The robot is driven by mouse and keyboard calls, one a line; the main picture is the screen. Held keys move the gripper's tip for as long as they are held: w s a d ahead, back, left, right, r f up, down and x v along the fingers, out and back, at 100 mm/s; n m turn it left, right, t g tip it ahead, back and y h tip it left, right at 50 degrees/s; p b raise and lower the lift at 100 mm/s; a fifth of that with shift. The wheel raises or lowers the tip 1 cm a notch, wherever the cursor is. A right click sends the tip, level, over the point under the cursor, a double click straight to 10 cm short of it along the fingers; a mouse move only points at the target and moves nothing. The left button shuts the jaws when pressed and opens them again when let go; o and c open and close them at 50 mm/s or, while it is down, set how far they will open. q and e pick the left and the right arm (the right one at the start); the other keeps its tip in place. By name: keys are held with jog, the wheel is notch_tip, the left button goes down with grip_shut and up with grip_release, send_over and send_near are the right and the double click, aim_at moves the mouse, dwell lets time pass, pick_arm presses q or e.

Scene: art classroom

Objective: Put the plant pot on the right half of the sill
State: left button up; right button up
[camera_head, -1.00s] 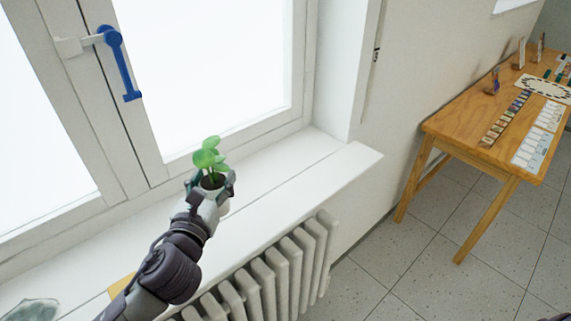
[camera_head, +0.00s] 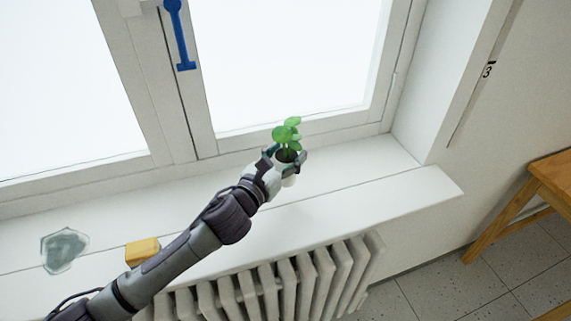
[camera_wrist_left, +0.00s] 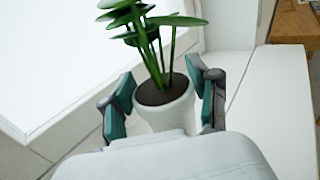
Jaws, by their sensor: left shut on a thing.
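The plant pot (camera_head: 289,181) is small and white, with dark soil and a green leafy plant (camera_head: 287,131). It also shows upright in the left wrist view (camera_wrist_left: 168,112). My left gripper (camera_head: 285,160) is shut on the pot, with one finger on each side of it. The pot is over the right part of the white window sill (camera_head: 385,190). I cannot tell whether its base touches the sill. The gripper hides part of the pot. My right gripper is not in view.
A blue window handle (camera_head: 180,35) hangs above. A radiator (camera_head: 290,285) stands below the sill. The sill to the right of the pot is clear. A wooden table (camera_head: 552,180) is at the right.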

aim_at(283, 166)
pick_arm(q)
jog(key=shift+w+a+f, duration=0.15)
jog(key=shift+w+f, duration=0.15)
jog(key=shift+w, duration=0.15)
jog(key=shift+w+a+f, duration=0.15)
jog(key=shift+w+f, duration=0.1)
jog(key=shift+w, duration=0.2)
jog(key=shift+f, duration=0.35)
notch_tip(283, 166, down, 3)
jog(key=shift+f, duration=0.2)
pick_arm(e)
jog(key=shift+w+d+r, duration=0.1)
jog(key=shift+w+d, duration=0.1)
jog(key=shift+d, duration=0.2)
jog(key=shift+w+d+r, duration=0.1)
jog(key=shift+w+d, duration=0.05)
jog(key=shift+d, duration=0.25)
pick_arm(q)
jog(key=shift+f, duration=0.2)
jog(key=o, duration=1.4)
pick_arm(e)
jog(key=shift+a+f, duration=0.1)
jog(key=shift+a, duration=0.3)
